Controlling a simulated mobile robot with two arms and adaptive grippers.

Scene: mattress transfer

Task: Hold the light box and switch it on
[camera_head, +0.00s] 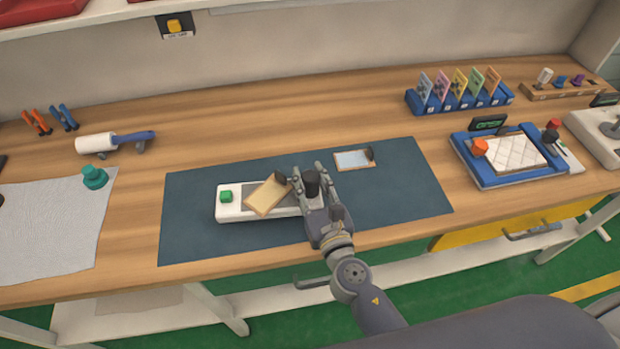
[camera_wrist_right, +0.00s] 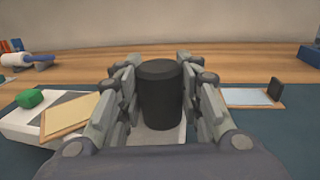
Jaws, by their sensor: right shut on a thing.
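The light box (camera_head: 230,210) is a long white box on the dark blue mat (camera_head: 200,240). A green button (camera_head: 226,197) is at its left end, and its top panel looks dark grey and unlit. A black upright cylindrical handle (camera_head: 312,184) stands at its right end. My right gripper (camera_head: 309,181) is shut on this handle; in the right wrist view the black handle (camera_wrist_right: 159,95) is between the fingers. A tan framed plate (camera_head: 267,197) with a dark tab lies tilted across the box's panel. The green button also shows in the wrist view (camera_wrist_right: 30,98). My left gripper is not in view.
A second framed plate (camera_head: 353,160) lies on the mat behind and right of the gripper. A blue tray (camera_head: 488,181) and a rack of coloured cards (camera_head: 460,98) are on the right. A roller (camera_head: 97,143) and a pale cloth (camera_head: 50,235) are on the left.

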